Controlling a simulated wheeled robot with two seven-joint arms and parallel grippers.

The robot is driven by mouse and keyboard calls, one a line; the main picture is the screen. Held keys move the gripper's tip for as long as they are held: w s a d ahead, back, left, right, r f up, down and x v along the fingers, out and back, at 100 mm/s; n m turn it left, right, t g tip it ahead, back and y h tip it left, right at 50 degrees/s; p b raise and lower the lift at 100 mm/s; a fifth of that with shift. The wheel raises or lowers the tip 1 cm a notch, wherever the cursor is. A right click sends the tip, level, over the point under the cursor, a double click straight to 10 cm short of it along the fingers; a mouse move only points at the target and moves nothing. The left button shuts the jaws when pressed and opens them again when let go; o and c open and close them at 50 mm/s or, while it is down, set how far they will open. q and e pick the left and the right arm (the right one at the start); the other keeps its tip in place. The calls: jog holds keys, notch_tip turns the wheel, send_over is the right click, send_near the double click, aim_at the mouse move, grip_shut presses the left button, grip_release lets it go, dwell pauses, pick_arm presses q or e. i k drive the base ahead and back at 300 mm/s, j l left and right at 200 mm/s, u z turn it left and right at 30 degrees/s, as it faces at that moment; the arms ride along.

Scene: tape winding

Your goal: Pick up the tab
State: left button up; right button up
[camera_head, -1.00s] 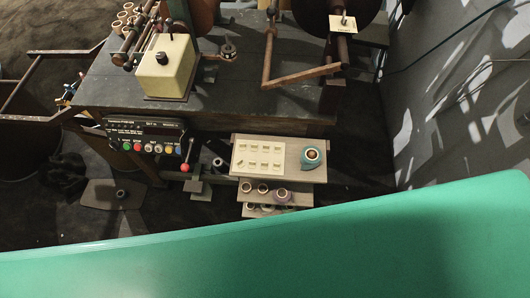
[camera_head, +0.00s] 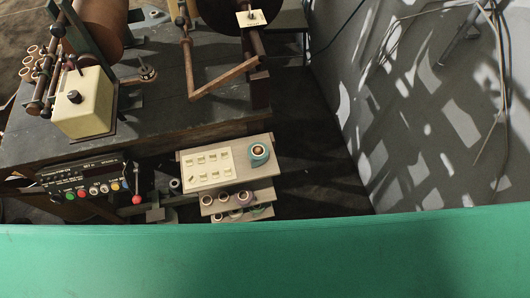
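Several small pale tabs (camera_head: 213,157) lie in two rows on a cream sheet on the small tray shelf (camera_head: 241,170), near the middle of the head view. They are small, and their details are hard to make out. A teal tape roll (camera_head: 258,155) with a brown centre sits on the same shelf, just right of the sheet. Neither of my grippers is in view, and nothing is touching the tabs.
A dark winding bench (camera_head: 160,124) with a cream box (camera_head: 83,104) and a brown crank arm (camera_head: 226,78) stands behind the shelf. A control panel (camera_head: 85,179) with coloured buttons is at left. Below the shelf are several rolls (camera_head: 224,196). A grey wall (camera_head: 425,100) bounds the right.

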aim_at(191, 179)
jog(key=u, duration=0.85)
